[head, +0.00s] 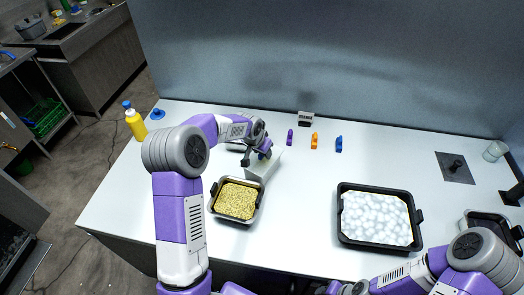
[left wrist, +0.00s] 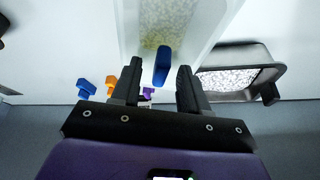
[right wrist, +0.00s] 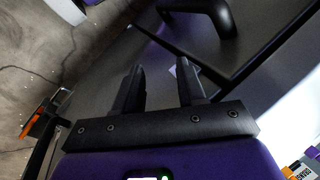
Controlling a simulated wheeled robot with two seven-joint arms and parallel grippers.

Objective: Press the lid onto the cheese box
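The pale box (head: 262,168), which I take to be the cheese box, stands on the table behind the pan of yellow shreds. My left gripper (head: 258,152) is just above it and partly covers it. In the left wrist view, the pale, see-through box (left wrist: 205,25) shows a little yellow. A blue handle-like piece (left wrist: 162,66), perhaps the lid's, lies between the open fingers of my left gripper (left wrist: 157,90), with gaps on both sides. I cannot tell how the lid sits. My right gripper (right wrist: 160,90) is open and empty, low by the table's edge.
A pan of yellow shreds (head: 215,202) stands in front of the box. A black tray (head: 345,238) with pale rounds is to the right. Purple (head: 290,136), orange (head: 314,140) and blue (head: 339,144) pieces stand behind. A yellow bottle (head: 137,126) is at the left.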

